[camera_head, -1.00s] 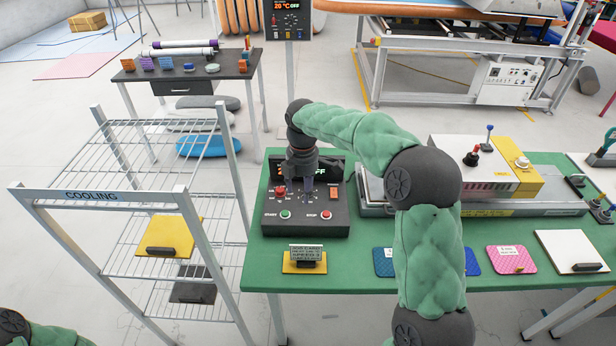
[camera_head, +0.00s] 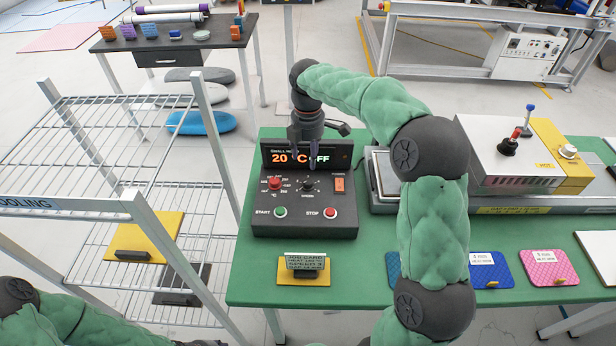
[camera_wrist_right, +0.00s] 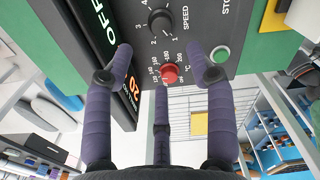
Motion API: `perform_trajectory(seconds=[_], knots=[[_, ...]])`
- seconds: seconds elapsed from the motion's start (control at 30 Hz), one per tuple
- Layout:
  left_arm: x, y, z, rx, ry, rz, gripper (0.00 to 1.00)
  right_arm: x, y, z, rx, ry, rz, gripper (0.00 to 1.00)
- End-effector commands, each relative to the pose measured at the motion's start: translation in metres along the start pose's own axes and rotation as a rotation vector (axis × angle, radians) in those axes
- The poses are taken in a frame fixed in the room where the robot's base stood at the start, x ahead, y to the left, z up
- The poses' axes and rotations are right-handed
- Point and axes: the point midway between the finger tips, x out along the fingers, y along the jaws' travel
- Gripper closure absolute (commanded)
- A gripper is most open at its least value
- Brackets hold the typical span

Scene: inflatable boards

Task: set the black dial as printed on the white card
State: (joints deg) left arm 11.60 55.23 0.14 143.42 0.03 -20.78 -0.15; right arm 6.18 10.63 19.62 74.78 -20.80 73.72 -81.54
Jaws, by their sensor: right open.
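The black dial (camera_head: 308,187), marked SPEED, sits on the sloping face of a dark control box (camera_head: 305,222), right of a red knob (camera_head: 275,184). In the right wrist view the black dial (camera_wrist_right: 160,22) is at the top, with numbers beside it; its pointer setting is too small to tell. The white card (camera_head: 305,261) stands on a yellow base in front of the box; its print is small and seems to include SPEED 3. My right gripper (camera_head: 308,150) is open and empty above the box, apart from the dial. My left gripper is out of view.
The red knob (camera_wrist_right: 169,73) lies between my right fingers in the wrist view. The display (camera_head: 306,158) reads 20 °C OFF. A wire rack (camera_head: 130,200) stands left. A press (camera_head: 515,155) and coloured pads (camera_head: 490,269) are on the right of the green table (camera_head: 375,285).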

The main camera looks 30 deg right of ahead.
Motion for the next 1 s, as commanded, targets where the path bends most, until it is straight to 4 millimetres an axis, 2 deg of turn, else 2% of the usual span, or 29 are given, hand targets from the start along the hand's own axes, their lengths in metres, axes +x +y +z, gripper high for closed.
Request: perform_trajectory(seconds=[0.3,0.5,0.7,1.0], knots=[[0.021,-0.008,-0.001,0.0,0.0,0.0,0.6,0.055,-0.001,0.001,0.001,-0.001,-0.003,0.44],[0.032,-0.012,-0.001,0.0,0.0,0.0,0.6,0.085,-0.001,0.0,0.001,-0.001,-0.003,0.44],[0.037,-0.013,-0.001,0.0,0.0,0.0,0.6,0.099,0.0,0.0,0.001,0.0,-0.001,0.44],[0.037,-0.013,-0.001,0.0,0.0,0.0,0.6,0.101,-0.001,0.0,0.001,0.0,-0.001,0.44]])
